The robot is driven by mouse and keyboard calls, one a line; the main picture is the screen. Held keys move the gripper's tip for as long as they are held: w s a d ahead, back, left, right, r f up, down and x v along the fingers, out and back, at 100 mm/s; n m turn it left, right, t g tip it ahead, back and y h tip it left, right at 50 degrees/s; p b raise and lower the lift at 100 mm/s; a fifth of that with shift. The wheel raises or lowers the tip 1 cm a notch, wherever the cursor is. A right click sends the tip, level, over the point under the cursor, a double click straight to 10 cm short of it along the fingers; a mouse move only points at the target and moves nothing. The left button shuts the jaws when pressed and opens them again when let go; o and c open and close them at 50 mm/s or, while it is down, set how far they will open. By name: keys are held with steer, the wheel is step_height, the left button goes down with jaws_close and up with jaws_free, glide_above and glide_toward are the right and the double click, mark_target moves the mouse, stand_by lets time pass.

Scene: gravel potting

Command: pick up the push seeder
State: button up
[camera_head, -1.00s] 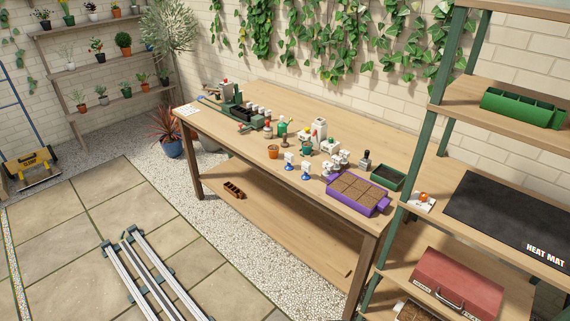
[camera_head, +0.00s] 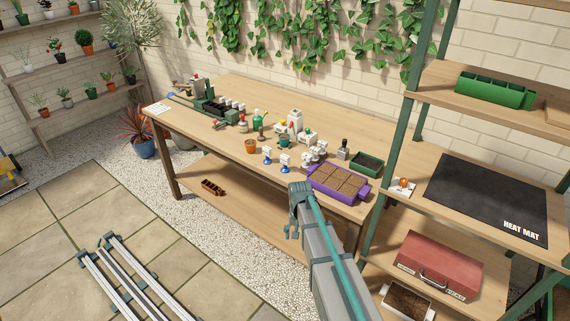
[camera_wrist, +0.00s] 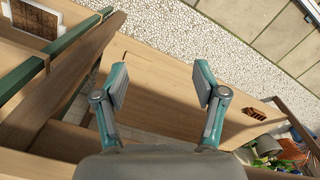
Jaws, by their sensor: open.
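I cannot tell for certain which thing is the push seeder; several small tools stand close together on the potting bench (camera_head: 330,120). Among them are white-headed tools with blue bases (camera_head: 285,162), a dark block with an upright handle (camera_head: 343,151) and a green bottle (camera_head: 258,117). My gripper (camera_head: 292,233) is at the bench's front edge, left of and below the purple tray (camera_head: 312,183), apart from the tools. In the wrist view my gripper (camera_wrist: 160,86) is open and empty, with wooden boards beyond its fingers. No bench-top tool shows clearly there.
A green-posted rack with a heat mat (camera_head: 485,195) and red toolbox (camera_head: 440,265) stands right. A terracotta pot (camera_head: 251,147) sits near the bench front.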

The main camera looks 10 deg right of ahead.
mark_target(285, 162)
steer(key=w+r+m, duration=0.2)
steer(key=w+r, duration=0.5)
steer(key=w, duration=0.3)
steer(key=w+r+m, duration=0.2)
steer(key=w+r, duration=0.5)
steer(key=w, duration=0.3)
steer(key=w+r+m, duration=0.1)
steer(key=w+r, duration=0.6)
steer(key=w, duration=0.3)
steer(key=shift+w+r+m, duration=0.15)
steer(key=shift+r+m, duration=0.15)
steer(key=shift+m, duration=0.1)
steer(key=shift+s+f+p, duration=0.2)
steer(key=shift+f+p, duration=1.8)
steer(key=shift+f, duration=3.3)
steer(key=c, duration=1.3)
steer(key=shift+r, duration=0.1)
